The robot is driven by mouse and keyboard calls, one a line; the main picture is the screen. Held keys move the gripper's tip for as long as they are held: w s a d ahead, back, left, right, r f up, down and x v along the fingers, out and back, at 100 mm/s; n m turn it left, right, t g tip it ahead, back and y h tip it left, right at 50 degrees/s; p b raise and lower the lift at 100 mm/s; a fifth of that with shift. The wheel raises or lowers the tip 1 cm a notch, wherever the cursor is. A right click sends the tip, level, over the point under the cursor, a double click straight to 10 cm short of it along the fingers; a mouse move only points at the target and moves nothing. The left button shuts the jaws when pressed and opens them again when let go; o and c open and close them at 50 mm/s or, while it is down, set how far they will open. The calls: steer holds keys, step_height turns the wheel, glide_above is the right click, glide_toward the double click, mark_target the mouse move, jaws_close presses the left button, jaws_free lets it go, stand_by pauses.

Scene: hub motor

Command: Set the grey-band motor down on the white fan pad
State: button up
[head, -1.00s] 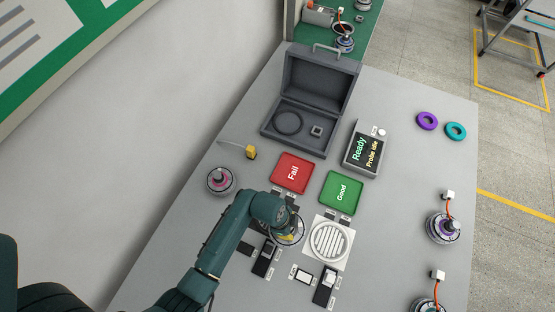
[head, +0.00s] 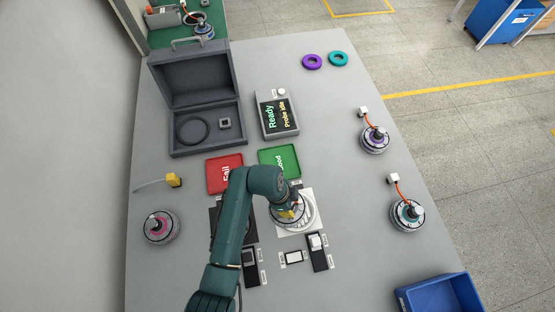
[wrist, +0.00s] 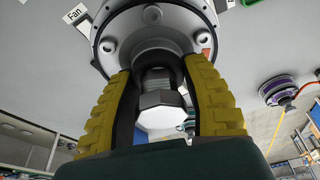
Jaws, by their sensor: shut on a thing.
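The grey-band motor (head: 279,220) is a grey disc with a shaft, held by my gripper (head: 288,211) over the white fan pad (head: 315,225). In the wrist view, the yellow-padded fingers (wrist: 160,100) are shut around the shaft, and the motor's grey round body (wrist: 115,40) lies beyond them. The motor and gripper hide much of the pad's round white grille. I cannot tell whether the motor touches the pad. A "Fan" label (wrist: 75,14) shows beside the motor in the wrist view.
Red Fail tray (head: 218,188) and green Good tray (head: 280,162) lie behind. A pink-banded motor (head: 162,227) stands left; purple (head: 374,141) and teal (head: 407,216) ones stand right. Small black-and-white parts (head: 318,255) lie in front. A blue bin (head: 440,295) is front right.

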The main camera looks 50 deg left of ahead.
mark_target(302, 200)
steer(key=shift+m, duration=0.9)
steer(key=w+b, duration=0.1)
steer(key=w, duration=0.1)
steer(key=w+d+b, duration=0.1)
steer(key=w, duration=0.1)
steer(key=shift+w+b, duration=0.15)
steer(key=shift+b, duration=0.15)
step_height(302, 200, down, 11)
steer(key=b, duration=0.8)
steer(key=shift+w+r+g, duration=0.2)
steer(key=shift+w+g, duration=0.1)
steer(key=shift+w, duration=0.1)
steer(key=shift+d+m, duration=0.1)
steer(key=shift+m, duration=0.2)
steer(key=shift+f+b, duration=0.5)
steer(key=shift+f, duration=0.25)
steer(key=shift+f, duration=0.15)
steer(key=shift+f+b, duration=0.35)
steer(key=shift+f+b, duration=0.45)
steer(key=shift+f, duration=0.2)
